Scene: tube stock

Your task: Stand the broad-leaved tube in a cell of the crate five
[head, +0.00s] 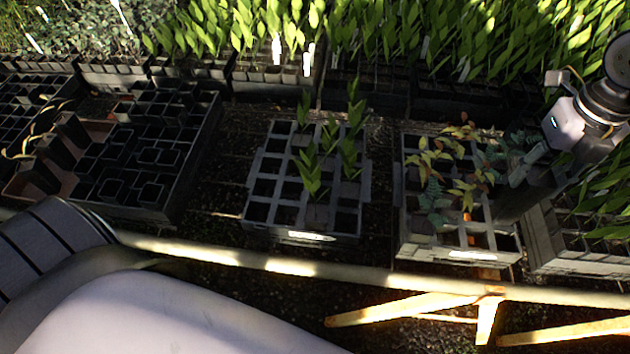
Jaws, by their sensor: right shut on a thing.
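My right gripper (522,172) reaches in from the right, above the right edge of a grey crate (405,222). It is shut on a dark tube (520,203), mostly shaded; its plant cannot be told apart from the leaves around it. That crate holds several tubes with yellow-red leaves (428,160) and blue-green leaves (434,195). The middle grey crate (250,222) holds several tubes with broad green leaves (310,172) and has many empty cells. No crate number is legible. My left gripper is not in view.
A crate with green plants (575,262) stands at the far right, partly under my arm. Black trays with pots (150,205) stand at the left. Dense green plants (420,45) line the back. A pale rail (250,258) runs along the front edge.

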